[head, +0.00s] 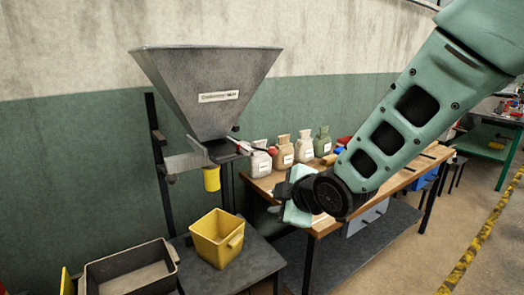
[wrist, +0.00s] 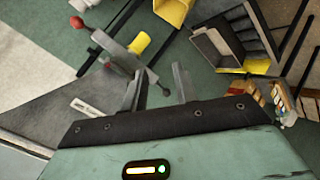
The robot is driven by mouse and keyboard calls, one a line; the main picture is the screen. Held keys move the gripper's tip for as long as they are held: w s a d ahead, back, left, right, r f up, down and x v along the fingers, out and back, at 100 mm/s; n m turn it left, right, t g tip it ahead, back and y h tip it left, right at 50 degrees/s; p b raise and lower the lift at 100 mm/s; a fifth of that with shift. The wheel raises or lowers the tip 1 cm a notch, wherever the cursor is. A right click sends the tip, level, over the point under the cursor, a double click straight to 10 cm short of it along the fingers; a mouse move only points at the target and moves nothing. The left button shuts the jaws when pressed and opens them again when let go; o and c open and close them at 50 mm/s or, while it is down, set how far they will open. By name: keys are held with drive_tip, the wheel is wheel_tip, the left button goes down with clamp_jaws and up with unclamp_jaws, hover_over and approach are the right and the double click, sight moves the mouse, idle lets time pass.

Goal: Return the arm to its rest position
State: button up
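My arm (head: 400,120) reaches in from the upper right in the head view and bends down to a dark wrist joint over the wooden bench. My gripper (head: 283,190) is at the end of it, partly hidden by the wrist. In the wrist view my gripper (wrist: 158,88) shows two grey fingers spread apart, with nothing between them. A small light strip glows on its green housing.
A grey metal hopper (head: 207,85) with a yellow spout (head: 211,179) stands left of my gripper. A yellow bin (head: 217,238) and grey tray (head: 130,270) sit below. Several labelled sacks (head: 284,152) stand on the wooden bench (head: 385,186).

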drive_tip(key=s+d+f+m+g+h, duration=0.1)
drive_tip(key=s+d+m+g, duration=0.3)
drive_tip(key=s, duration=1)
drive_tip(key=s+d+f+m+g+h, duration=0.1)
drive_tip(key=s+d+m+g+h, duration=0.3)
drive_tip(key=s, duration=1.1)
drive_tip(key=shift+s+d+f+m+g, duration=0.25)
drive_tip(key=shift+d+m+g, duration=0.45)
drive_tip(key=shift+d+m, duration=0.45)
